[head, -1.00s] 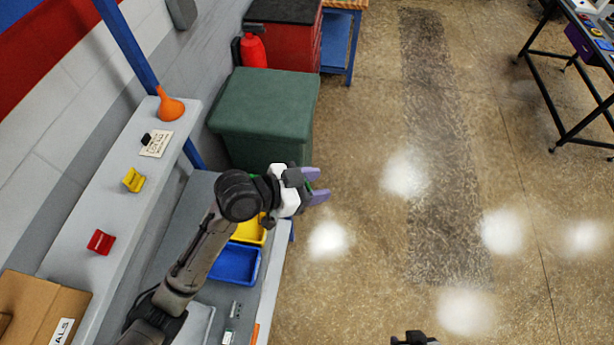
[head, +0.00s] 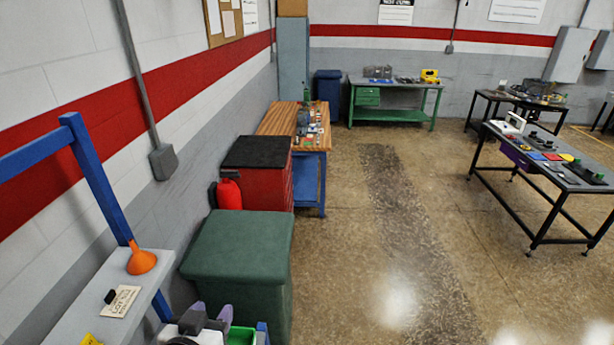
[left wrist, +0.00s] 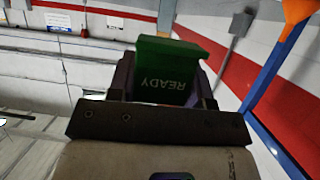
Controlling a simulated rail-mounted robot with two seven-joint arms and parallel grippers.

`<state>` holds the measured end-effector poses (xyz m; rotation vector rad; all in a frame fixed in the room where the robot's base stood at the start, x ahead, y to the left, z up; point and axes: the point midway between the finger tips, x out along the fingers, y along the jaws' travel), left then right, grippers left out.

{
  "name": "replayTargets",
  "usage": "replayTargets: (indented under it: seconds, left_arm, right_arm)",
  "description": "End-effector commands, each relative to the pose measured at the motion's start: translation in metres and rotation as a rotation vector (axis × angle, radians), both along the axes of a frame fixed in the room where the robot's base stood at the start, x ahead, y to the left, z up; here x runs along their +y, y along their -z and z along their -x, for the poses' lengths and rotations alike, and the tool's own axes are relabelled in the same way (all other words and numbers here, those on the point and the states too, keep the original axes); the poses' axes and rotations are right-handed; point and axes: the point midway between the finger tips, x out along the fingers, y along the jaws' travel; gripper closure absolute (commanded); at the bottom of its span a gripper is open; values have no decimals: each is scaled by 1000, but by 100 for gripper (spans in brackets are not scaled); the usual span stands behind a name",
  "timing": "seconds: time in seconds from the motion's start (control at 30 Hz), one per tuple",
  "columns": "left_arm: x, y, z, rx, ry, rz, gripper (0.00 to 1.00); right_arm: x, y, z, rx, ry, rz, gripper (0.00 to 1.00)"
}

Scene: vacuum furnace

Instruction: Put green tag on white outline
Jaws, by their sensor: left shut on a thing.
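The green tag (left wrist: 165,78) is a bent plate marked READY, seen large in the left wrist view. It sits between the two dark purple fingers of my left gripper (left wrist: 163,88), which is shut on it. In the head view my left gripper (head: 212,316) shows only at the bottom edge, in front of the green-lidded bin; most of the arm is out of the picture. I cannot make out the white outline in either view. My right gripper is not in view.
A shelf (head: 118,300) with an orange funnel (head: 141,261) and a card is at lower left. The large green bin (head: 240,250), red cabinet (head: 262,172) and wooden bench line the wall. A black table (head: 550,165) with coloured items stands right. The middle floor is clear.

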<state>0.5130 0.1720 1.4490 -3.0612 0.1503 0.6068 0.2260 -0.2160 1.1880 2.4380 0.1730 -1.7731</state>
Motion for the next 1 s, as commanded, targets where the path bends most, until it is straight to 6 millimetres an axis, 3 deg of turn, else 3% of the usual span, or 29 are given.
replayTargets:
  seconds: [0.1, 0.17, 0.37, 0.67, 0.87, 1.0]
  left_arm:
    - [23, -15, 14, -1, -88, 3, 76]
    - [29, -10, 20, 4, -100, 1, 76]
    - [29, 4, 22, 4, -101, -1, 76]
    - [28, 4, 22, 0, -99, -2, 76]
    - [25, -15, 15, -6, -96, -1, 76]
    - [24, -40, 7, -8, -103, 2, 76]
  right_arm:
    - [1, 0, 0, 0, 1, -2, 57]
    - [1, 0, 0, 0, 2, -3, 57]
    - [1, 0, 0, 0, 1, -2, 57]
    - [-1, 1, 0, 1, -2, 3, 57]
    - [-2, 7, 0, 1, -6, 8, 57]
    - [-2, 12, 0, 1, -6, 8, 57]
